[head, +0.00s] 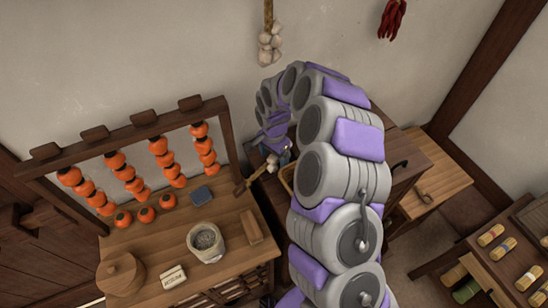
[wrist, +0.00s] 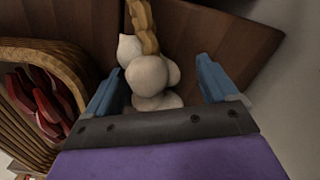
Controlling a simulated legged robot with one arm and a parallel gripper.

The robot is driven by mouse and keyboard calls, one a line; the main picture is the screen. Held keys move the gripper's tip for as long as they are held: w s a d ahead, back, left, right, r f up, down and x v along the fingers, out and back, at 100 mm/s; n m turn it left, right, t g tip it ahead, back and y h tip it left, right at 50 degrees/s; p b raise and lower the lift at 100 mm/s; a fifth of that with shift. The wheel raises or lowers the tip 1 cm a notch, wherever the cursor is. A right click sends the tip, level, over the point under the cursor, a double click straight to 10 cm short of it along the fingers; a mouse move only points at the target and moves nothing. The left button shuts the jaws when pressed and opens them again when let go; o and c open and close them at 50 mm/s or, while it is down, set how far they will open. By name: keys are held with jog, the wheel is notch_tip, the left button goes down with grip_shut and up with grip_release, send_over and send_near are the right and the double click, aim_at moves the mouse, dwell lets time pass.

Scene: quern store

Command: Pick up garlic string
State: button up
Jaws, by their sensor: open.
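A garlic string with pale bulbs (wrist: 150,75) and a tan braided stem lies on a dark wooden surface in the wrist view. My gripper (wrist: 160,88) is open, with one blue finger on each side of the bulbs. The bulbs sit between the fingers, closer to the left one, and the braid runs away toward the top. In the head view my gripper (head: 282,152) is low at the cabinet top, partly hidden by my arm. Pale bulbs (head: 271,162) show beside it, with a brown stem toward the lower left. Another garlic string (head: 269,45) hangs on the wall.
A woven basket (wrist: 60,52) of red chillies stands close to the left finger. A wooden counter (head: 150,240) at left holds a persimmon rack (head: 130,130), a pale pot (head: 206,242) and a lidded tub (head: 120,273). Red chillies (head: 392,18) hang on the wall.

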jog(key=shift+c, duration=0.2)
jog(key=c, duration=1.2)
jog(key=shift+s+r, duration=0.1)
jog(key=shift+r, duration=0.1)
